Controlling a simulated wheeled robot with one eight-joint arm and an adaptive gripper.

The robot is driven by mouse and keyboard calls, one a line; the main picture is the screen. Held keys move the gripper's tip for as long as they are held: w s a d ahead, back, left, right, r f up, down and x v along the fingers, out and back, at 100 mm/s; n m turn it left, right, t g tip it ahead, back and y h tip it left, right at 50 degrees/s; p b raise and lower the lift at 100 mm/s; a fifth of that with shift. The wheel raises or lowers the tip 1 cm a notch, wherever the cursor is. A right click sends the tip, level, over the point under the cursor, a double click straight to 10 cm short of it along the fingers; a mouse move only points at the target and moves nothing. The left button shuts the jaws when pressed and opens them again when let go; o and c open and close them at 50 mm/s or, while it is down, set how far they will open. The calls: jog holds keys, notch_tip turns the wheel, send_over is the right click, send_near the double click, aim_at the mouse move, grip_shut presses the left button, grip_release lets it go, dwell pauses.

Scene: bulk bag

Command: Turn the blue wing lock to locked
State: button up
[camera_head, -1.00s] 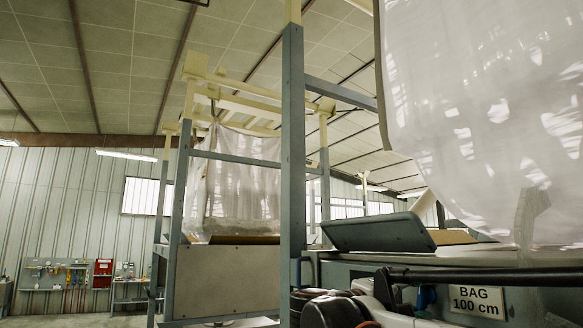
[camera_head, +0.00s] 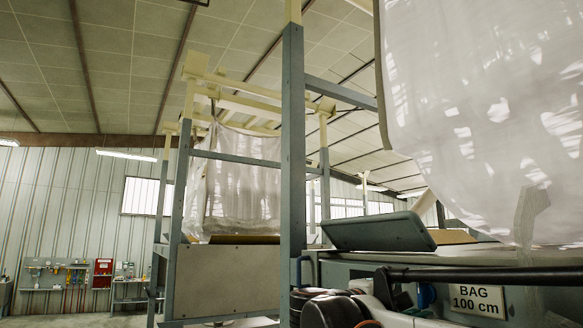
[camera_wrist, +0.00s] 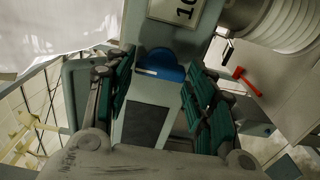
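The blue wing lock (camera_wrist: 160,66) shows in the wrist view on the grey machine front, with a pale line along its lower part. My gripper (camera_wrist: 157,70) has its two green-padded fingers apart, one on each side of the lock. A gap seems to show between each finger and the lock; I cannot tell contact for sure. In the head view a small part of the blue lock (camera_head: 426,295) shows beside the dark end of my arm; the rest is hidden.
A "BAG 100 cm" sign (camera_head: 477,300) is beside the lock. A large white bulk bag (camera_head: 480,120) hangs above the machine. A dark tilted panel (camera_head: 378,232) stands by a grey post (camera_head: 292,150). A red handle (camera_wrist: 246,82) and a ribbed pale spout (camera_wrist: 285,22) are at right in the wrist view.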

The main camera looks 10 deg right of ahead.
jog(key=shift+o, duration=0.6)
jog(key=shift+a, duration=0.15)
jog(key=v, duration=1.1)
jog(key=shift+a, duration=0.4)
